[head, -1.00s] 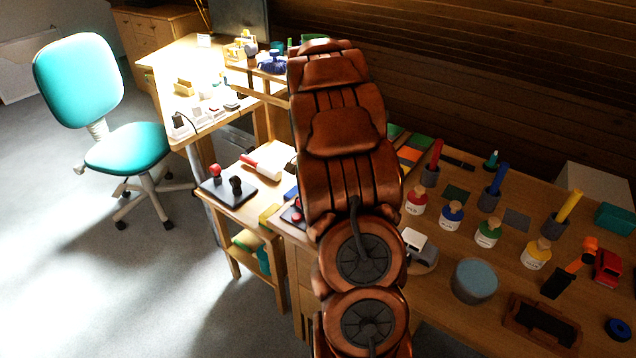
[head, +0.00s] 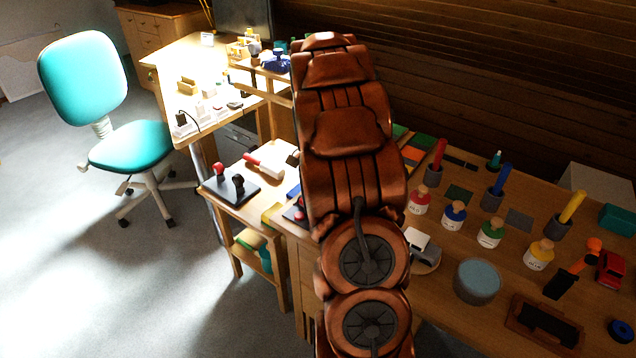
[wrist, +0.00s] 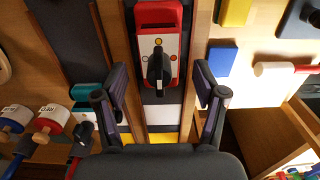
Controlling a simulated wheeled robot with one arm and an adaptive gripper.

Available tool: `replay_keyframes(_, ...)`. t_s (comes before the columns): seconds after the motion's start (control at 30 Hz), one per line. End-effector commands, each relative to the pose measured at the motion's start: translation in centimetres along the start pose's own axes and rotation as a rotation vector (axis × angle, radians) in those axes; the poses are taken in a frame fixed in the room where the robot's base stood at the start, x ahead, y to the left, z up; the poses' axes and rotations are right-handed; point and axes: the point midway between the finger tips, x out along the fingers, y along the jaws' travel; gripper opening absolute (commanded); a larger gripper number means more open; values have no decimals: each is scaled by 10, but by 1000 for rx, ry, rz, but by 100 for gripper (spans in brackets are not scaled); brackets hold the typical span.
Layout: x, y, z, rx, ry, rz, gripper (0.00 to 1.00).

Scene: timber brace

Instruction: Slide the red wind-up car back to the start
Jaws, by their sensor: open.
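In the wrist view, the red wind-up car (wrist: 158,17) has a pale panel with coloured dots and a black key standing on it. It sits in a dark lane between two wooden rails. White and yellow bands cross the lane at the near end. My gripper (wrist: 162,88) is open, with one finger on each side of the lane near the car's near end. No contact with the car can be made out. In the head view my arm hides the gripper and the lane.
A blue block (wrist: 222,58) and a red-and-white cylinder (wrist: 285,69) lie right of the lane. Labelled bottles (head: 453,214), coloured posts and a round grey-blue block (head: 477,281) crowd the table. A red toy vehicle (head: 610,268) stands far right.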

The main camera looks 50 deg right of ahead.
Motion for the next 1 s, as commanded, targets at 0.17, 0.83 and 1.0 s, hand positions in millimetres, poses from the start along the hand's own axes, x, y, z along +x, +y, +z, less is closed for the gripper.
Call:
replay_keyframes(0.17,-35,-1,-1,-1,4,-4,71)
replay_keyframes(0.83,-103,0,0,0,1,-1,71)
replay_keyframes(1.0,-103,0,0,0,0,0,71)
